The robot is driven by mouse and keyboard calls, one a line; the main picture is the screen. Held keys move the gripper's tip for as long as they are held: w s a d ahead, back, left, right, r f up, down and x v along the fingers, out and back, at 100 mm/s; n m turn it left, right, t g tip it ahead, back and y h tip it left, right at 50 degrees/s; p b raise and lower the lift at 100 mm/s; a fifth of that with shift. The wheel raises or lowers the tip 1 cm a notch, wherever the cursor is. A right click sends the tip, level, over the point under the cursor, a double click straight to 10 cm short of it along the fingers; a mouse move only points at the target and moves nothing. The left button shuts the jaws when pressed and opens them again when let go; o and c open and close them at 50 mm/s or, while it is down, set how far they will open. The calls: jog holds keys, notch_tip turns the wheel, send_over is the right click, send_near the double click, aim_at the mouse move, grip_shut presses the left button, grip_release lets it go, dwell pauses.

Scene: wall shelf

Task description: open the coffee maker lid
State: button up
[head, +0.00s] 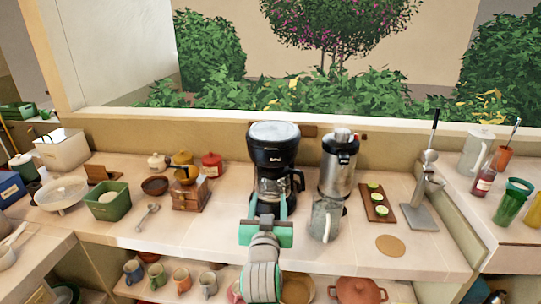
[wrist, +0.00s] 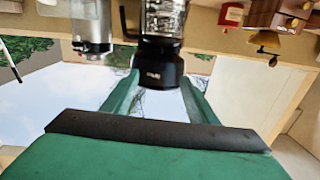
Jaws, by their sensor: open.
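The black coffee maker (head: 272,160) stands upright on the counter against the low back wall in the head view. Its pale round lid (head: 274,131) lies flat on top and looks shut. My gripper (head: 267,208) is in front of the machine's lower part, below the lid, and hides part of the base. The wrist view is upside down. There the coffee maker (wrist: 161,70) shows beyond and between the two green fingers of my gripper (wrist: 160,85). The fingers are spread apart with nothing between them. I cannot tell how far they are from the machine.
A steel grinder or blender (head: 338,165) stands close on the right, with a clear jug (head: 325,220) in front. A wooden board with green slices (head: 377,203) lies farther right. A wooden coffee mill (head: 190,195) and a red pot (head: 212,164) stand left. The counter front between is clear.

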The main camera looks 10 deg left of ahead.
send_near(271, 150)
jog(key=w, duration=0.7)
jog(key=shift+w+a+f, duration=0.1)
jog(key=shift+w+a, duration=0.15)
jog(key=shift+w, duration=0.05)
jog(key=shift+c, duration=0.3)
